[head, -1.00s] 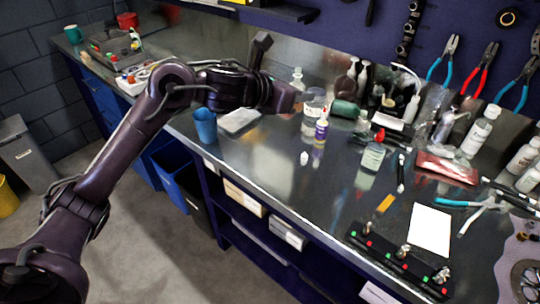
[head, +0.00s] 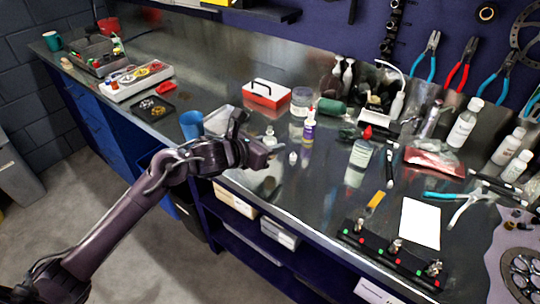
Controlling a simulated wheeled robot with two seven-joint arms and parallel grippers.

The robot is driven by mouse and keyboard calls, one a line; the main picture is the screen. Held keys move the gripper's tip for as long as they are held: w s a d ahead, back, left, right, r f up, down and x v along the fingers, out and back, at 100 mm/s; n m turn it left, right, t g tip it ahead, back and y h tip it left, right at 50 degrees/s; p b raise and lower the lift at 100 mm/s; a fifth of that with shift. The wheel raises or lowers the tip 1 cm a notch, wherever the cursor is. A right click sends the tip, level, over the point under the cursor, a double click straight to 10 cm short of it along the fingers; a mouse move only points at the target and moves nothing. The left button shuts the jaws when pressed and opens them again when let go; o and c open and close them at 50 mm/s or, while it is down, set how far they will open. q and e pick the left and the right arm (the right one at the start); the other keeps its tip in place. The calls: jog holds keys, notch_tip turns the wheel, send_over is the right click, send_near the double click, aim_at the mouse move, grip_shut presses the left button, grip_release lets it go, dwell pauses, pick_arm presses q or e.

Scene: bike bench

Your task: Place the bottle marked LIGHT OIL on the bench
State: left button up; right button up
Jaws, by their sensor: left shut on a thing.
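My left gripper (head: 268,153) is over the front part of the metal bench (head: 330,190). It is shut on a small pale bottle (head: 270,138), whose top shows just above the fingers. The gripper hides most of this bottle, and no label can be read, so I cannot tell if it is marked LIGHT OIL. I cannot tell whether its base touches the bench. My right gripper is not in view.
A purple-labelled bottle (head: 309,127) and a small white piece (head: 293,158) stand right of the gripper. The bench's front edge is close by.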

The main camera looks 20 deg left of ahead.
pick_arm(q)
notch_tip(320, 180, down, 4)
jog(key=shift+f, duration=0.1)
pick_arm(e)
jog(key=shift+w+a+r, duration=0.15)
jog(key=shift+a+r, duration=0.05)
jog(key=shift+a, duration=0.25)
pick_arm(q)
jog(key=shift+f, duration=0.15)
jog(key=o, duration=1)
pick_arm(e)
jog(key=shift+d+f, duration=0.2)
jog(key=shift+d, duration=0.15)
